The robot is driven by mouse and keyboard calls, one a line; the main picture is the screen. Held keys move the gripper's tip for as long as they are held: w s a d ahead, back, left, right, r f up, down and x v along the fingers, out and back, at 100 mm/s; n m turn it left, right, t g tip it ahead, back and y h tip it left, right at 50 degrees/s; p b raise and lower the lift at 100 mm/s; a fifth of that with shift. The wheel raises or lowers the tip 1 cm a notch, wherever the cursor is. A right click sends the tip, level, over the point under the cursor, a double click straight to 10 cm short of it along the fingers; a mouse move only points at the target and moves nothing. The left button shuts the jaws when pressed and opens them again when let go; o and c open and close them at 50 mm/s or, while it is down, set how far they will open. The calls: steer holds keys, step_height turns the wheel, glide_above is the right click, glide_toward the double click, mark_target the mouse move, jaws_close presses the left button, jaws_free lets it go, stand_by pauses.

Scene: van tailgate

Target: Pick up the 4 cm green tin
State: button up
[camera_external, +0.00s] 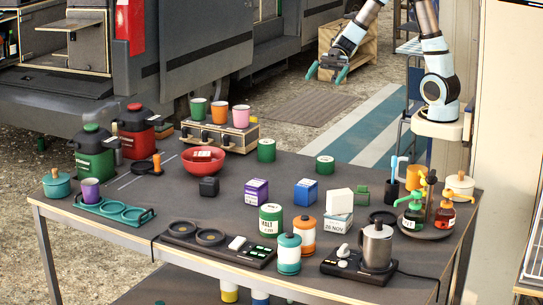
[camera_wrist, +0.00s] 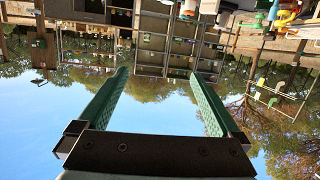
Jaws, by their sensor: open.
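Several green tins stand on the dark table in the external view. One plain green tin (camera_external: 266,150) is at the back edge, and another green tin (camera_external: 325,165) stands to its right. A larger green tin with a white label (camera_external: 270,219) stands nearer the front. I cannot tell which measures 4 cm. My gripper (camera_external: 326,74) hangs in the air beyond the table's back edge, apart from all the tins. It is open and empty; its two green fingers also show spread in the wrist view (camera_wrist: 158,73). No tin can be made out between them.
Purple (camera_external: 256,192) and blue (camera_external: 305,192) boxes, a red bowl (camera_external: 204,161) and white boxes (camera_external: 339,210) stand near the tins. Orange and teal canisters (camera_external: 289,254), a kettle (camera_external: 376,246) and pump bottles (camera_external: 443,213) crowd the front and right. Bare table lies left of centre.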

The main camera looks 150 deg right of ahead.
steer(key=s+y, duration=0.1)
steer(key=s, duration=0.2)
glide_toward(322, 168)
steer(key=shift+s+d+r+t, duration=0.1)
steer(key=shift+s+d+t, duration=0.15)
steer(key=shift+s+t, duration=0.05)
steer(key=shift+w+a+y, duration=0.1)
steer(key=shift+w+y, duration=0.2)
steer(key=x, duration=0.5)
steer(key=shift+w+f+p, duration=0.25)
steer(key=shift+p, duration=0.1)
steer(key=shift+f+p+x, duration=0.15)
steer(key=shift+p+x, duration=0.3)
steer(key=shift+x, duration=0.75)
steer(key=shift+f+p+x, duration=0.15)
steer(key=shift+p+x, duration=0.25)
steer(key=shift+x, duration=0.75)
steer(key=c, duration=1.4)
steer(key=shift+r, duration=0.1)
